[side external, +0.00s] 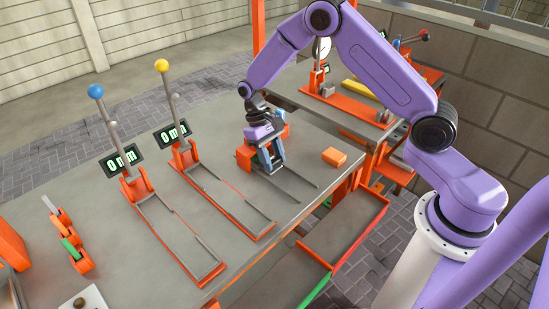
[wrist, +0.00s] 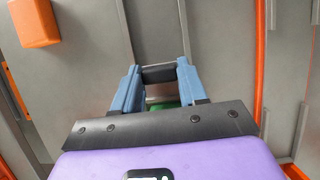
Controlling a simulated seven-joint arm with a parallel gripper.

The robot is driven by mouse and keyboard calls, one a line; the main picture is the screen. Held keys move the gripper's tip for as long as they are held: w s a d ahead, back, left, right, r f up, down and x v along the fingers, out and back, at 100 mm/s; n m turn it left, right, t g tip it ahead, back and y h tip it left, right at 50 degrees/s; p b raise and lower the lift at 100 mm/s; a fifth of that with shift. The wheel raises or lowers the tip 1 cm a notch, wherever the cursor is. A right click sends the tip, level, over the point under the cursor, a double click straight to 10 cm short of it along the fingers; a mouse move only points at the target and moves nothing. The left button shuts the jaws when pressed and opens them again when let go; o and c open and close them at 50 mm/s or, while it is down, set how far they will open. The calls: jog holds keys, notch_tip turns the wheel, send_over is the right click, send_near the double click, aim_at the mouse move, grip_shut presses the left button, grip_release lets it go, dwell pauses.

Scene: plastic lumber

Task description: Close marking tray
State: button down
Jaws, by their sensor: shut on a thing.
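My gripper (side external: 270,167) is low over the grey table, at the far end of two thin dark rails (side external: 298,176). In the wrist view, my gripper (wrist: 158,78) has its blue fingers on either side of a short dark bar (wrist: 158,73) and is shut on it. A patch of green shows between the fingers below the bar. Most of what lies under the gripper is hidden. I cannot tell for certain which part is the marking tray. An orange-edged tray with a green side strip (side external: 349,246) hangs below the table's right edge.
Two orange-framed slides (side external: 226,200) with upright levers and number displays stand left of my gripper. A loose orange block (side external: 334,157) lies to its right; an orange block also shows in the wrist view (wrist: 34,22). Bare table (side external: 90,165) lies at left.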

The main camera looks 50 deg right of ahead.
jog(key=c, duration=0.8)
grip_release()
jog(key=shift+w, duration=0.35)
jog(key=shift+o, duration=1)
jog(key=shift+s, duration=0.1)
jog(key=v, duration=1.7)
jog(key=shift+r, duration=0.3)
jog(key=s+a+r+n+t, duration=0.1)
jog(key=s+a+r+n, duration=0.15)
jog(key=s, duration=0.65)
jog(key=s+a+r+n+t, duration=0.1)
jog(key=s+a+n+t, duration=0.2)
jog(key=s, duration=0.6)
jog(key=s+d+f+n, duration=0.1)
jog(key=s+d+n, duration=0.1)
jog(key=s, duration=0.7)
jog(key=s+d+f+n, duration=0.1)
jog(key=s+d+n, duration=0.2)
jog(key=s, duration=0.6)
jog(key=shift+d+f+n+t, duration=0.35)
jog(key=shift+n+t, duration=0.05)
jog(key=shift+n, duration=0.65)
